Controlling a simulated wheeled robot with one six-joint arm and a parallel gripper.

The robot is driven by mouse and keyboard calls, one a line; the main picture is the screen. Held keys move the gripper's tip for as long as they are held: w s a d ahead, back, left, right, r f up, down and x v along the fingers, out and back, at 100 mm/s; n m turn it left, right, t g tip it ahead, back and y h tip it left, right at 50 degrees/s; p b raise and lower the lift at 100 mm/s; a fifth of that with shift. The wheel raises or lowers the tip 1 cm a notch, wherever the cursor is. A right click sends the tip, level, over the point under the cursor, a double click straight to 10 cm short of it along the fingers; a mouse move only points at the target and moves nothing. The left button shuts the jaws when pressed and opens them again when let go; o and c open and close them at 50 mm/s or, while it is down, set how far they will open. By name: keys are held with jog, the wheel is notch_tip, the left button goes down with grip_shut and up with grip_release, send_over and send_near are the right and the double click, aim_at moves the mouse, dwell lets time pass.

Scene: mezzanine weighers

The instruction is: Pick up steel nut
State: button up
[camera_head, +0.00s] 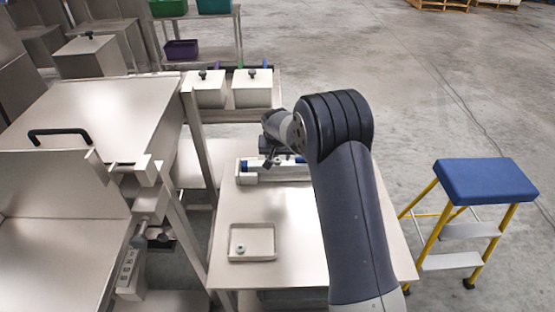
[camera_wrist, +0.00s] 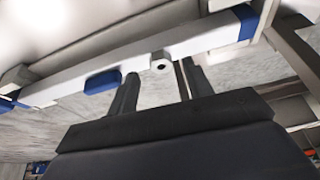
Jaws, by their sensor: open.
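A small grey round piece (camera_head: 240,250), which looks like the steel nut, lies in a shallow square tray (camera_head: 262,258) on the table, left of my arm. It is too small to make out clearly. My gripper (camera_head: 271,153) is at the table's far end, away from the tray, over a white bar with blue parts (camera_head: 285,172). In the wrist view, my gripper (camera_wrist: 155,82) is open with nothing between its fingers. The white bar (camera_wrist: 190,45) crosses beyond the fingertips, with a small holed lug (camera_wrist: 161,65) near the gap. The tray is not visible there.
The table (camera_head: 290,240) is clear around the tray. Two lidded boxes (camera_head: 230,90) stand behind it. Steel hoppers (camera_head: 90,115) fill the left. A blue-topped yellow step stool (camera_head: 485,182) stands on the floor at right.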

jog(key=shift+x, duration=1.05)
jog(key=shift+c, duration=0.3)
grip_shut()
